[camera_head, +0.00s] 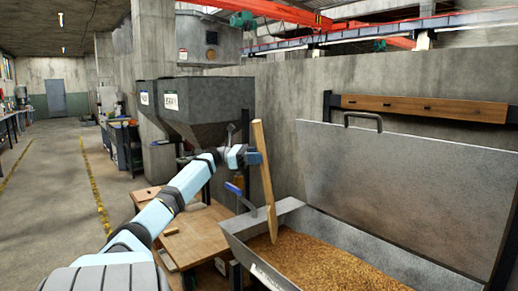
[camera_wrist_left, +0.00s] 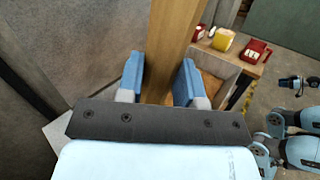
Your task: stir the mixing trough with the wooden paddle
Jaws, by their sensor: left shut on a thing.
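The wooden paddle (camera_head: 265,175) stands nearly upright, slightly tilted, in the head view. Its lower end is at the left end of the mixing trough (camera_head: 349,233), over or in the grain (camera_head: 325,264); whether the tip is in the grain is hard to tell. My left gripper (camera_head: 252,158) is shut on the paddle at mid-height. In the left wrist view the paddle shaft (camera_wrist_left: 172,40) runs up between the two blue fingers of the gripper (camera_wrist_left: 160,82).
The trough's raised metal lid (camera_head: 410,180) stands behind it. A wooden rack board (camera_head: 420,107) is on the wall. Grey hoppers (camera_head: 200,105) stand behind my left arm. A wooden bench (camera_head: 195,238) is left of the trough. Red and yellow items (camera_wrist_left: 222,39) sit on a wooden surface.

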